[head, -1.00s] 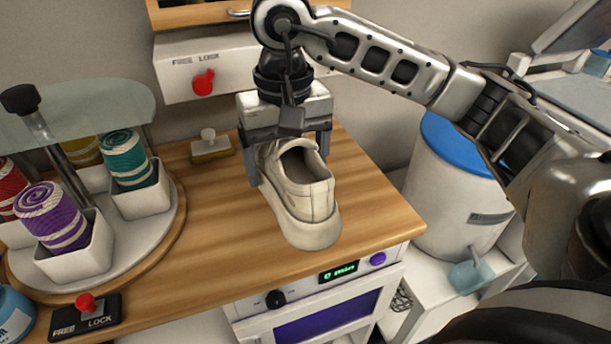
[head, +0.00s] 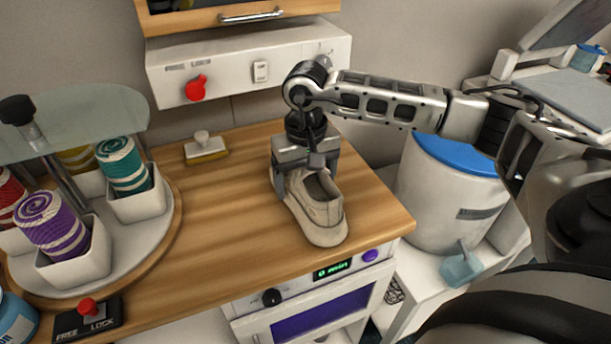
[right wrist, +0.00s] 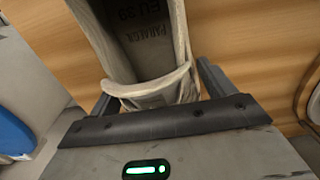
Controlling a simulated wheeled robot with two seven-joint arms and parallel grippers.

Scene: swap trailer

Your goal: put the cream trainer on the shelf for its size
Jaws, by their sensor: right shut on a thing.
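The cream trainer (head: 322,218) is over the right part of the wooden counter, toe away from me and heel towards the front edge. I cannot tell whether its sole touches the wood. My right gripper (head: 306,180) is shut on it from above. In the right wrist view the trainer (right wrist: 150,90) sits between the fingers, and its insole print seems to read "EU 39". My left gripper is out of view. No shelf marked with a size can be made out.
The wooden counter (head: 225,230) is clear left of the trainer, up to a round carousel (head: 130,255) with rolled towels. A brush (head: 205,150) lies at the back. A wall box (head: 235,75) with a red lever stands behind. A blue-lidded bin (head: 450,205) is at right.

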